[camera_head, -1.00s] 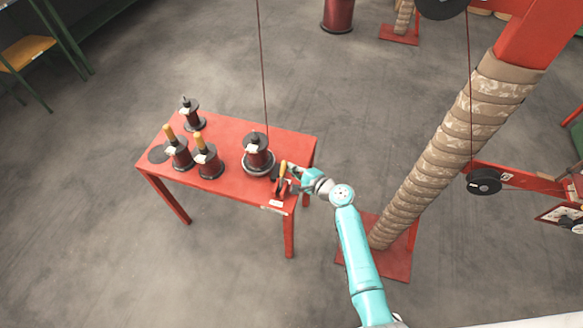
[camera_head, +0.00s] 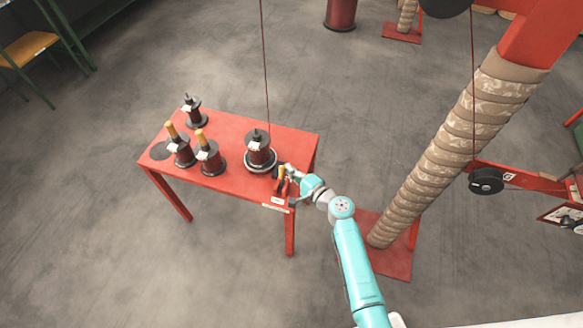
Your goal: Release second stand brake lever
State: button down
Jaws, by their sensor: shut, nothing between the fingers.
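A brake lever with a yellow-orange handle (camera_head: 282,172) stands at the right front corner of the red table (camera_head: 235,126). Its dark base is partly hidden by my gripper. My gripper (camera_head: 289,174) is shut and empty, just right of the handle; whether it touches the handle is too small to tell. A dark spool (camera_head: 257,149) sits on a round stand (camera_head: 260,167) just left and behind the lever, with a thin wire rising from it.
Two spools with yellow-orange handles (camera_head: 180,152) (camera_head: 208,155) and one dark spool (camera_head: 193,111) stand on the table's left half. A wrapped post (camera_head: 452,148) rises right of my arm. Grey floor around the table is open.

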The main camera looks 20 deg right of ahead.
aim_at(282, 175)
jog(key=shift+s+a+r, duration=0.1)
jog(key=shift+s+a, duration=0.45)
jog(key=shift+s, duration=0.2)
jog(key=shift+s+a, duration=0.5)
jog(key=shift+s, duration=0.25)
jog(key=shift+s+a+f, duration=0.25)
jog(key=shift+s+a, duration=0.25)
jog(key=shift+s, duration=0.15)
